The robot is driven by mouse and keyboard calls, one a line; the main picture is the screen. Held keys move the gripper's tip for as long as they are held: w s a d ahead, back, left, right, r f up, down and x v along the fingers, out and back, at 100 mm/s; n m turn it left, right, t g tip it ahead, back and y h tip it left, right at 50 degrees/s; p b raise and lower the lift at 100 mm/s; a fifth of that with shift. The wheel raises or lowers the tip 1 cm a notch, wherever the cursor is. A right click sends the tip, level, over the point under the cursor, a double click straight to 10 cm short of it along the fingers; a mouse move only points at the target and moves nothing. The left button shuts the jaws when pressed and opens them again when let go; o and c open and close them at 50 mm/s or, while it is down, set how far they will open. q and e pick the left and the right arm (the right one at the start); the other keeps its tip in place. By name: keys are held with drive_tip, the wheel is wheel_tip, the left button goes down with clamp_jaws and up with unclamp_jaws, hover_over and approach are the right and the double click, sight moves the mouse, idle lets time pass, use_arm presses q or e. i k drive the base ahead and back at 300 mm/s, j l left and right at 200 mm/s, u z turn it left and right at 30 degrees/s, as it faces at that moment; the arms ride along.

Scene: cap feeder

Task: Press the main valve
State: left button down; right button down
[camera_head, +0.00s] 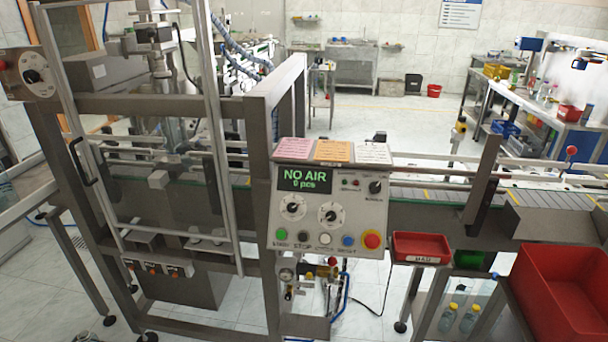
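The grey control panel (328,205) stands in the middle, and its display (305,180) reads "NO AIR" and "0 pcs" in green. Below the panel is a group of air fittings with a round gauge (286,274), a small red knob (332,262) and a blue hose (343,292). Which of these fittings is the main valve I cannot tell at this size. The panel also has a green button (281,234), a black one, a white one, a blue one and a red mushroom button (372,240). Neither of my grippers is in view.
A metal frame (260,180) with a clear guard door rises left of the panel. A conveyor (430,210) runs to the right. A small red tray (421,247) and a large red bin (565,290) stand at the right. A black cable hangs below the panel.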

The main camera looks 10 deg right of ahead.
sight(332, 261)
drive_tip(key=i+j+z, duration=0.25)
drive_tip(key=j, duration=0.75)
drive_tip(key=i+j+z, duration=0.25)
drive_tip(key=j, duration=0.8)
drive_tip(key=j+z, duration=0.2)
drive_tip(key=j, duration=0.85)
drive_tip(key=k, duration=0.05)
